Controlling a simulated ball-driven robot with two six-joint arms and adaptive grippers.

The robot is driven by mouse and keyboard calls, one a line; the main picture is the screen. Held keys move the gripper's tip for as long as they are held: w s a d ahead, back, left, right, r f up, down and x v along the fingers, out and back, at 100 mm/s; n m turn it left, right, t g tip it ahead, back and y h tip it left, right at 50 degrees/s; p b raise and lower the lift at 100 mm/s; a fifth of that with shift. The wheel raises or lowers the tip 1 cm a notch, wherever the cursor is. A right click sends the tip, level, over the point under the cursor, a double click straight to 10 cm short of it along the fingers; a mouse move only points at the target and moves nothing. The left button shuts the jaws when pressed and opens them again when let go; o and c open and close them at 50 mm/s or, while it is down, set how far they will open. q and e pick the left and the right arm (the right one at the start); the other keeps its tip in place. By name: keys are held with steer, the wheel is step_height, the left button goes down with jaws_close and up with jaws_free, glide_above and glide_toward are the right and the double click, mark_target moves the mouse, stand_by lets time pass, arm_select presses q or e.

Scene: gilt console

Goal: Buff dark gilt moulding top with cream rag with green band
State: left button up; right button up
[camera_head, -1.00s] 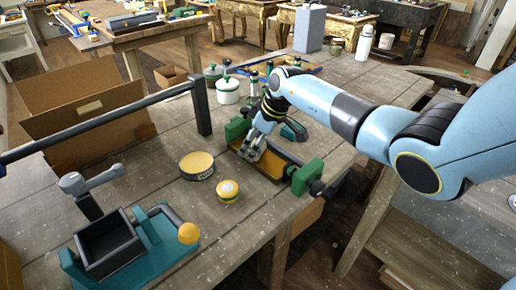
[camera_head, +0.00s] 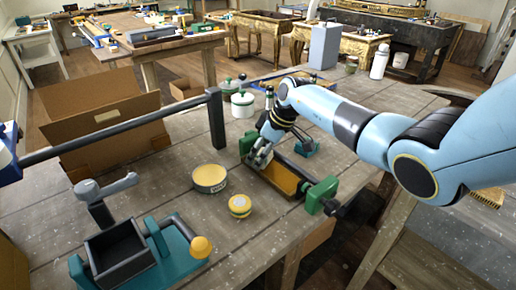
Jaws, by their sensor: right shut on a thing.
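The gilt moulding (camera_head: 280,178) is a golden-brown strip in a dark bed, held between green clamp blocks near the right edge of the bench. My right gripper (camera_head: 259,159) is over the far left end of the moulding, fingers pointing down. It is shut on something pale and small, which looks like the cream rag. The fingers hide most of it, and no green band can be made out. Whether it touches the moulding cannot be told. My left gripper is not in view.
A round tin (camera_head: 210,178) and a smaller yellow-topped tin (camera_head: 240,206) stand left of the clamp. A teal tool with a dark box (camera_head: 118,250) is at front left. A cardboard box (camera_head: 105,125) and a dark rail (camera_head: 125,124) are behind. White pots (camera_head: 243,104) stand beyond.

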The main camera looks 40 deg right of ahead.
mark_target(275, 172)
steer(key=s+p, duration=0.1)
steer(key=s+d+p, duration=0.1)
steer(key=shift+s, duration=0.4)
steer(key=shift+s+f+p, duration=0.15)
steer(key=shift+s+p, duration=0.2)
steer(key=shift+s, duration=0.2)
steer(key=shift+s+f+p, duration=0.15)
steer(key=shift+s+p, duration=0.2)
steer(key=shift+s, duration=3.15)
steer(key=shift+o, duration=0.2)
steer(key=shift+r, duration=0.2)
steer(key=shift+w+r, duration=0.15)
steer(key=shift+r, duration=0.45)
steer(key=shift+a+r, duration=0.15)
steer(key=shift+r, duration=2.3)
